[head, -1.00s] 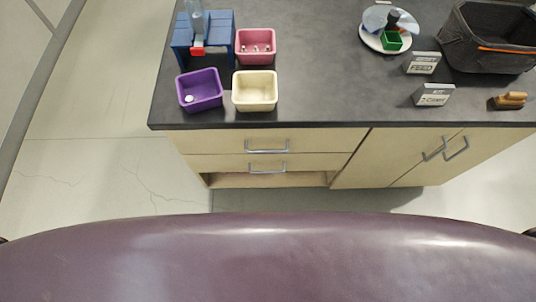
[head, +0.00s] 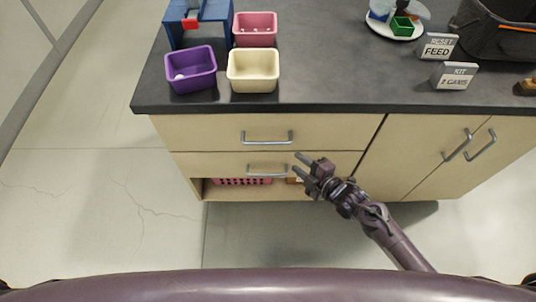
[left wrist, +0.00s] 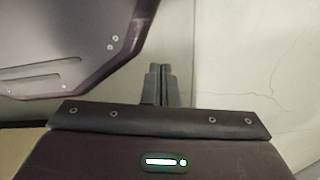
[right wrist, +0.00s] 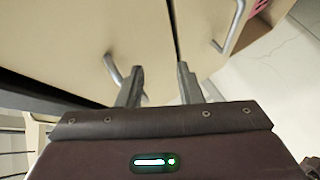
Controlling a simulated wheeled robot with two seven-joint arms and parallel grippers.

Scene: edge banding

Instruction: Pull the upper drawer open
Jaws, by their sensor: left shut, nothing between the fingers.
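The upper drawer (head: 205,133) is a pale wood front under the dark countertop and looks shut. Its grey bar handle (head: 267,142) shows in the head view. My right gripper (head: 300,163) is open and empty, below and right of that handle, in front of the drawers. In the right wrist view the upper drawer's handle (right wrist: 113,70) is just left of my right gripper (right wrist: 160,70), whose fingers are apart. No grip on the handle shows. My left gripper (left wrist: 162,72) is shut and empty over the floor; it is outside the head view.
The lower drawer (head: 215,160) has its own handle (head: 267,174), close to my right gripper. Below is an open shelf with a pink basket (head: 242,182). A cupboard with two doors (head: 420,150) stands at the right. Purple (head: 191,72) and cream bins (head: 253,72) sit near the counter edge.

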